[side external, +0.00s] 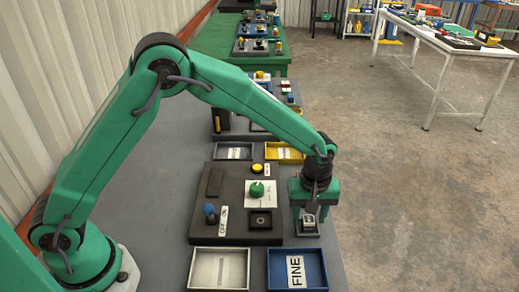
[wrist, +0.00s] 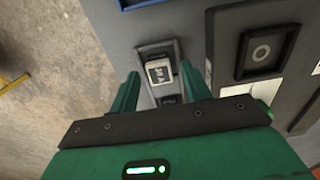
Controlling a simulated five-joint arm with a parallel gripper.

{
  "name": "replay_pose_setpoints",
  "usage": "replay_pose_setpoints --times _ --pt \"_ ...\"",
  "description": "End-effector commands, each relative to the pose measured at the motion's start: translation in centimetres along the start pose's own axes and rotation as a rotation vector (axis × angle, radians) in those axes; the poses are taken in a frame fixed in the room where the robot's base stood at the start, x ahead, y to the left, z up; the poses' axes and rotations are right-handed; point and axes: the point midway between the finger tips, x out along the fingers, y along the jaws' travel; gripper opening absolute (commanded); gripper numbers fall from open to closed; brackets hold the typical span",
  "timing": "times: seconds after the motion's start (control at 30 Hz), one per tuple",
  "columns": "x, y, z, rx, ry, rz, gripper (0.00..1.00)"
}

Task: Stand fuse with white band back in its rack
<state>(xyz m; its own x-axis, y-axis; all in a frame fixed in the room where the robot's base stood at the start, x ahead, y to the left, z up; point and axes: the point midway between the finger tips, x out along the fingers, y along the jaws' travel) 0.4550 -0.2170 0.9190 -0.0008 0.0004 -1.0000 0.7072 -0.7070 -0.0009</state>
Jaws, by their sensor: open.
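A small fuse (wrist: 160,72) with a pale, marked face shows in the wrist view, at the dark rack (wrist: 158,50). It also shows under my gripper in the side view (side external: 309,220). It looks upright, but I cannot tell how deep it sits. The rack also shows in the side view (side external: 309,232), beside the dark panel's right edge. A dark slot or block (wrist: 171,100) lies nearer my gripper, partly hidden. My gripper (wrist: 158,80) is open, its green fingers either side of the fuse with gaps showing. It also shows in the side view (side external: 311,206).
Left of the rack is a dark panel (side external: 232,190) with a green knob (side external: 257,190), a blue-topped lever (side external: 210,212) and a square socket (side external: 261,220). Open floor lies right.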

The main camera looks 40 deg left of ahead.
Motion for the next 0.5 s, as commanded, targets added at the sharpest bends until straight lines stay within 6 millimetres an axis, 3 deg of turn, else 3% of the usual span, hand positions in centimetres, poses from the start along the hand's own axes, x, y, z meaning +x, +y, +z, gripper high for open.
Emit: replay_pose_setpoints --times 0.5 --pt "-7.3 0.1 0.0 0.000 0.001 0.004 0.48"
